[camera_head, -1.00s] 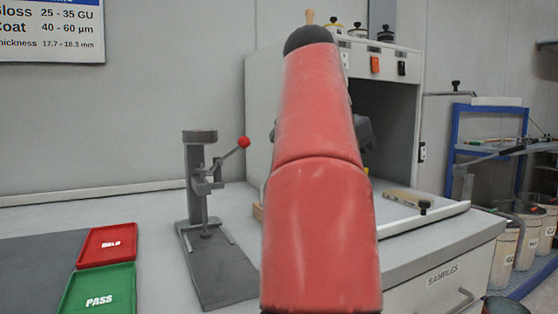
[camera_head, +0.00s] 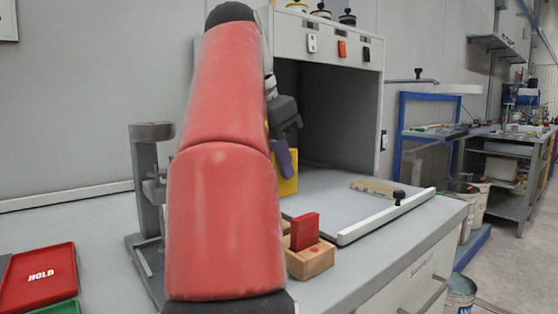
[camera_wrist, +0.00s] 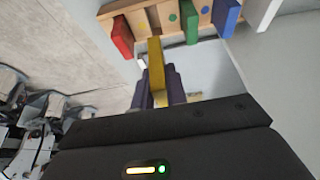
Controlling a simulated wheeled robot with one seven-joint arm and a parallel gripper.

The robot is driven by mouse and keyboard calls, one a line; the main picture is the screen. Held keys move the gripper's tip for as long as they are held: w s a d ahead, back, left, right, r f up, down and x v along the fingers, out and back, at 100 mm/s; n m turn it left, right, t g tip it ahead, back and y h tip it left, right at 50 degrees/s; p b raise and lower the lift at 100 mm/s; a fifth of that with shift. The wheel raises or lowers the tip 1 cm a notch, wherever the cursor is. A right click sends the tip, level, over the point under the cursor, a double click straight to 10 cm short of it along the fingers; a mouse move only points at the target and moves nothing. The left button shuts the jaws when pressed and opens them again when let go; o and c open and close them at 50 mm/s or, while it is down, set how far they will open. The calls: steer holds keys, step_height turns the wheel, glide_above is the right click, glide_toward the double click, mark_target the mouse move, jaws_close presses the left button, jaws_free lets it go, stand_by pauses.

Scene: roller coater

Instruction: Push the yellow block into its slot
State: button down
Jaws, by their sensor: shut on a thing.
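My gripper (camera_head: 284,150) is partly behind my red arm in the head view and is shut on the yellow block (camera_head: 288,178). In the wrist view the yellow block (camera_wrist: 156,68) stands out between the dark purple fingers (camera_wrist: 162,88). Its far end points toward the wooden rack (camera_wrist: 188,14), which carries coloured dots. The yellow dot (camera_wrist: 153,16) lies just beyond the block's far end; I cannot tell how far apart they are. In the head view the rack (camera_head: 313,262) sits on the bench, below and in front of the held block.
A red block (camera_head: 305,231) stands in the rack. The wrist view also shows a green block (camera_wrist: 189,24) and a blue block (camera_wrist: 227,18) there. A white rail (camera_head: 385,218) runs right of the rack. A grey stand (camera_head: 150,185) and a red HOLD tray (camera_head: 38,277) are left.

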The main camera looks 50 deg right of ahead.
steer(key=shift+f+b, duration=2.8)
steer(key=shift+f, duration=0.1)
steer(key=shift+f+b, duration=1.9)
steer(key=shift+f, duration=0.1)
steer(key=c, duration=1.3)
jaws_free()
steer(key=shift+c, duration=0.2)
steer(key=shift+r, duration=0.1)
